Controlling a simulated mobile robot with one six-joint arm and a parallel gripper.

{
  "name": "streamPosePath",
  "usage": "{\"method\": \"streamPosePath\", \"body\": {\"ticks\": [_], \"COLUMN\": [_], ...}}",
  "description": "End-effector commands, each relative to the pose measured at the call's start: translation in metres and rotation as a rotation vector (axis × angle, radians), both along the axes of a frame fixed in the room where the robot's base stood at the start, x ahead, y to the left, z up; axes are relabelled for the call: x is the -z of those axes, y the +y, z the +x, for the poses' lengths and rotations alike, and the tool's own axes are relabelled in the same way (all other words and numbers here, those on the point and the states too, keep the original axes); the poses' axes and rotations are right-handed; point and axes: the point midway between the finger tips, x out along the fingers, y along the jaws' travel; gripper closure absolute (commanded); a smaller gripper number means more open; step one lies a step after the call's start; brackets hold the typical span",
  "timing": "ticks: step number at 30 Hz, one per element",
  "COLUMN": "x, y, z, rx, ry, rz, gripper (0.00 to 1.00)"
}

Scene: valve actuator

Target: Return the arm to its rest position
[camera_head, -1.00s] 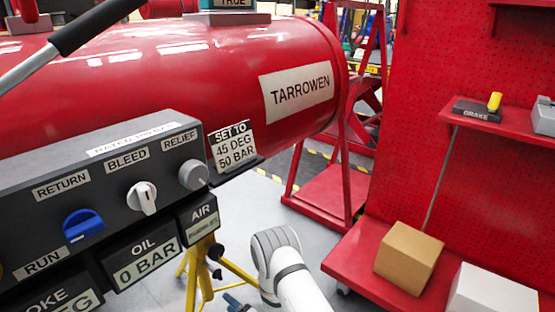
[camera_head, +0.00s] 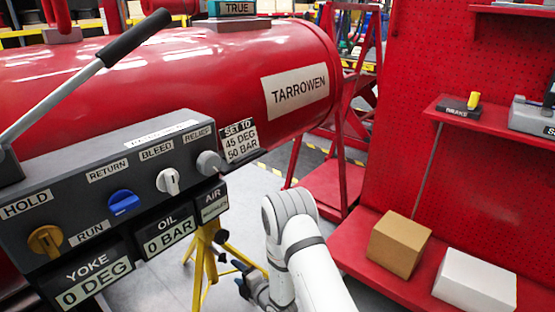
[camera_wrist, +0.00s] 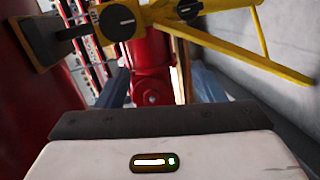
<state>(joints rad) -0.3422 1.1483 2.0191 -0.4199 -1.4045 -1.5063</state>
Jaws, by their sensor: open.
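My white arm (camera_head: 300,245) is bent in the lower middle of the head view, in front of the grey floor and beside the control panel. My gripper (camera_head: 243,277) shows small and dark at its lower left, near the yellow stand. In the wrist view my gripper (camera_wrist: 160,82) is open, its bluish fingers apart on either side, with no object held between them. A red post with a round flange (camera_wrist: 153,88) shows beyond the fingers.
The control panel (camera_head: 60,190) reads YOKE 0 DEG and OIL 0 BAR. A yellow stand (camera_head: 203,265) is close to my gripper; its yellow legs (camera_wrist: 235,50) also cross the wrist view. The red shelf unit (camera_head: 430,190) stands right, holding a cardboard box (camera_head: 399,245) and white box (camera_head: 475,281).

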Motion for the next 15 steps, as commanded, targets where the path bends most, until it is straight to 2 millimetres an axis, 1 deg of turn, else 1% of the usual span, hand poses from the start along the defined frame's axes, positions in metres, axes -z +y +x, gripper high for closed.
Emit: {"method": "streamPosePath", "body": {"ticks": [1,2,5,6,7,8,9,11,12,14,15], "x": [-0.026,-0.037,-0.082,-0.102,-0.117,-0.131,-0.15,-0.178,-0.198,-0.226,-0.244], "y": [-0.005,-0.009,-0.026,-0.034,-0.041,-0.048,-0.058,-0.074,-0.084,-0.101,-0.111], "z": [0.009,0.013,0.029,0.034,0.037,0.04,0.042,0.044,0.044,0.042,0.039], "rx": [0.023,0.039,0.113,0.148,0.177,0.207,0.247,0.31,0.355,0.423,0.469], "ry": [0.027,0.05,0.143,0.186,0.218,0.252,0.296,0.361,0.404,0.469,0.511], "rz": [-0.001,-0.002,-0.002,0.001,0.005,0.008,0.014,0.028,0.04,0.059,0.074], "gripper": [0.38,0.38,0.38,0.38,0.38,0.38,0.38,0.38,0.38,0.38,0.38]}}
